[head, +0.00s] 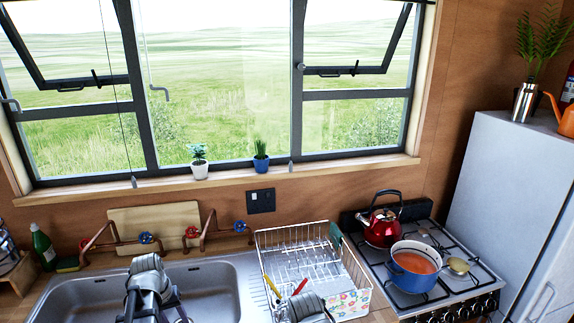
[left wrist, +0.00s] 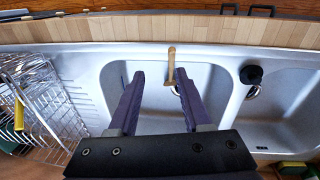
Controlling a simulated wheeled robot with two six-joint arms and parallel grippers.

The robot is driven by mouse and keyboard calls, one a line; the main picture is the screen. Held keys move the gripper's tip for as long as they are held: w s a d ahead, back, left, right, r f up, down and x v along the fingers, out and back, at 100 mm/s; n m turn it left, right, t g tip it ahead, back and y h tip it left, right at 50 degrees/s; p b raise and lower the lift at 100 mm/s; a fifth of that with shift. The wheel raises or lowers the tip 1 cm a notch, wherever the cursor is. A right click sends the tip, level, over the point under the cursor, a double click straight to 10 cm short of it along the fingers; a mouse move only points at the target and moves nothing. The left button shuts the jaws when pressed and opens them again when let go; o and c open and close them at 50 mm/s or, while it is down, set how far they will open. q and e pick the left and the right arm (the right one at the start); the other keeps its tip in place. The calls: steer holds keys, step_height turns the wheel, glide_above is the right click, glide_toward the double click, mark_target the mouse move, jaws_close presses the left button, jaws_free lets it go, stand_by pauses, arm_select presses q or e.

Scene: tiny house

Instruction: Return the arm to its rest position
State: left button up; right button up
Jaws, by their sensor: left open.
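My left arm comes up from the bottom edge of the head view, over the sink. Its gripper (head: 155,312) is low in the picture and partly cut off. In the left wrist view its two dark purple fingers (left wrist: 158,98) stand well apart over the sink basin. Nothing is held between them. A thin tan-brown piece (left wrist: 171,66) shows beyond the fingertips; I cannot tell what it is. My right gripper is not in view.
The steel sink (head: 225,289) has pipes and taps (head: 192,233) behind it. A wire dish rack (head: 262,240) stands to its right. A red kettle (head: 383,229) and blue pot (head: 414,277) sit on the stove. A green bottle (head: 42,248) stands at left.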

arm_select(q)
steer(key=s+d+f+m+b, duration=0.1)
steer(key=s+d, duration=0.3)
steer(key=d, duration=0.4)
steer(key=s+d+f+m+y+b, duration=0.1)
steer(key=s+d+m, duration=0.3)
steer(key=d, duration=0.5)
steer(key=s+d+f+m+g+y+b, duration=0.1)
steer(key=s+d+f+m+b, duration=0.1)
steer(key=d, duration=0.6)
steer(key=shift+s+d+f+b, duration=0.25)
steer(key=shift+s+f, duration=0.2)
steer(key=shift+s, duration=0.75)
